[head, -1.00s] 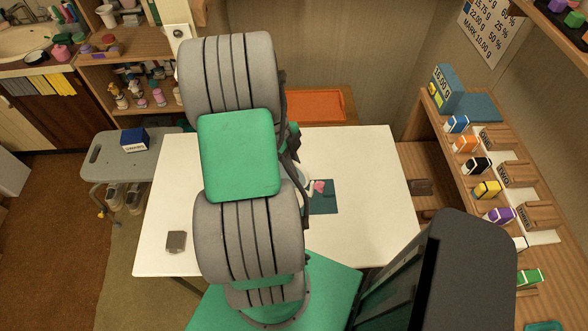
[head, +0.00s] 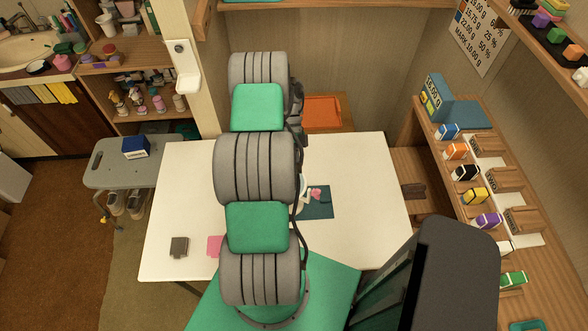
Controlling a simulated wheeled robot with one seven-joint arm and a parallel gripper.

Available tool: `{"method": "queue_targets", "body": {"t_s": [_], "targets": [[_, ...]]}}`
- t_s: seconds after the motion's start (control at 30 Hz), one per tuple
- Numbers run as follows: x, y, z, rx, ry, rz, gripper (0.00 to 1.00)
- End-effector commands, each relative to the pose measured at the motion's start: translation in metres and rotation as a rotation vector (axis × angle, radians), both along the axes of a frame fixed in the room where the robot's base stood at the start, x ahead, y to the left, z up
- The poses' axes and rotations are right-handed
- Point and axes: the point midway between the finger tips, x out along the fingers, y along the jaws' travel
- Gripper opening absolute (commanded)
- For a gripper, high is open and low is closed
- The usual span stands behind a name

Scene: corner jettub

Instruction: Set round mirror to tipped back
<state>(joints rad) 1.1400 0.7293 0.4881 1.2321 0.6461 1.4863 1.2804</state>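My arm stretches away over the white table (head: 375,215) and blocks the view of its middle. My gripper cannot be made out; the far end of the arm hides it. No round mirror shows clearly. A pale curved edge (head: 304,194) peeks out at the right of my arm, beside a small pink thing (head: 316,194) on a dark teal mat (head: 320,210). I cannot tell whether that edge belongs to the mirror, nor any tilt.
A dark grey square (head: 179,247) and a pink piece (head: 214,246) lie at the table's front left. A grey stool (head: 105,178) with a blue box (head: 136,147) stands left. A wooden shelf with coloured boxes (head: 475,196) runs along the right. An orange panel (head: 323,110) is behind.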

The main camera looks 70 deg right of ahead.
Motion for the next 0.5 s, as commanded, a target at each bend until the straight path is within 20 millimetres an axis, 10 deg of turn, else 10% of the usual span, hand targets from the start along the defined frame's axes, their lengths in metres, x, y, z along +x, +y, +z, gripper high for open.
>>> {"method": "queue_targets", "body": {"t_s": [0.5], "targets": [[0.0000,-0.0010,-0.0007,0.036,-0.001,-0.001,0.00]]}}
